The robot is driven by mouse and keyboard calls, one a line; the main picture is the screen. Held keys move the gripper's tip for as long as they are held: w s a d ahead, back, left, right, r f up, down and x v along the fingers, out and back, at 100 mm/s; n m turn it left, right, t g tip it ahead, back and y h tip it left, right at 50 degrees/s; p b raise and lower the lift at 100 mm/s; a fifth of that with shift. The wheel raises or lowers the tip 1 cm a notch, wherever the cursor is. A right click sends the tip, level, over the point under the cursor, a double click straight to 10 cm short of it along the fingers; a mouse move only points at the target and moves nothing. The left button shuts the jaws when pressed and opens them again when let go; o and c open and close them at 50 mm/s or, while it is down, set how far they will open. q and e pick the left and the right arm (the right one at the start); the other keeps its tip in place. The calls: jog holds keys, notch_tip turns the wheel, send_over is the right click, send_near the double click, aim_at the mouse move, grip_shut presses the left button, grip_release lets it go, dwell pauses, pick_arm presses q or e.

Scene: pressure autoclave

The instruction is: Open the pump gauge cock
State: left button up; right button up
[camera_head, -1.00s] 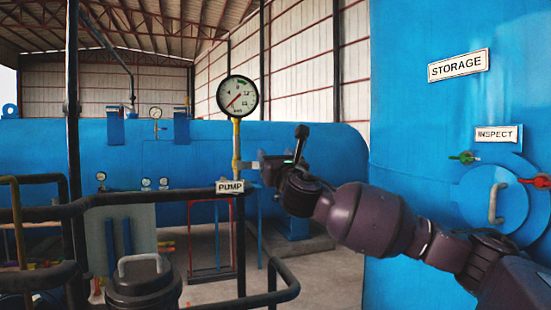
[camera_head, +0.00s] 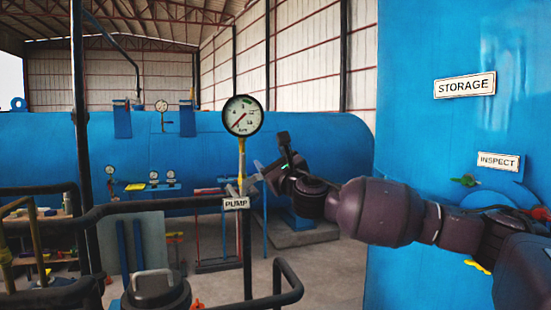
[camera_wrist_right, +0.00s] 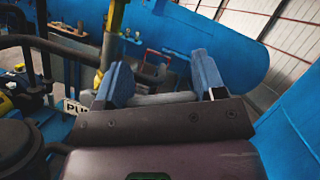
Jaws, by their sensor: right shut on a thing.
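The pump gauge (camera_head: 242,115) is a round white dial on a thin yellow pipe (camera_head: 242,152), above a white PUMP label (camera_head: 236,203). The cock sits low on this pipe and is mostly hidden by my right gripper (camera_head: 254,180). The gripper reaches in from the right, tilted, and is shut on the cock's handle. In the right wrist view its two blue-grey fingers (camera_wrist_right: 161,76) stand apart with a grey bar (camera_wrist_right: 163,98) across between them, and the yellow pipe (camera_wrist_right: 114,22) rises just beyond the left finger. My left gripper is not in view.
Black pipe railing (camera_head: 150,205) runs below the gauge. A dark lidded vessel (camera_head: 155,292) stands at the front. The blue STORAGE tank (camera_head: 430,140) fills the right side, close to my right arm. A long blue horizontal tank (camera_head: 60,150) lies behind.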

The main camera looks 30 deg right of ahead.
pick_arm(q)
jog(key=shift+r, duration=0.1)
pick_arm(e)
jog(key=shift+a+r+n+y, duration=0.3)
jog(key=shift+r+n+y, duration=0.1)
jog(key=shift+n, duration=0.3)
jog(key=o, duration=1)
jog(key=shift+f, duration=0.15)
pick_arm(q)
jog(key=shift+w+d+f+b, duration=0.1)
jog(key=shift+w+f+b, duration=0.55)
jog(key=shift+b, duration=0.9)
pick_arm(e)
jog(key=v, duration=1)
jog(key=shift+s, duration=0.35)
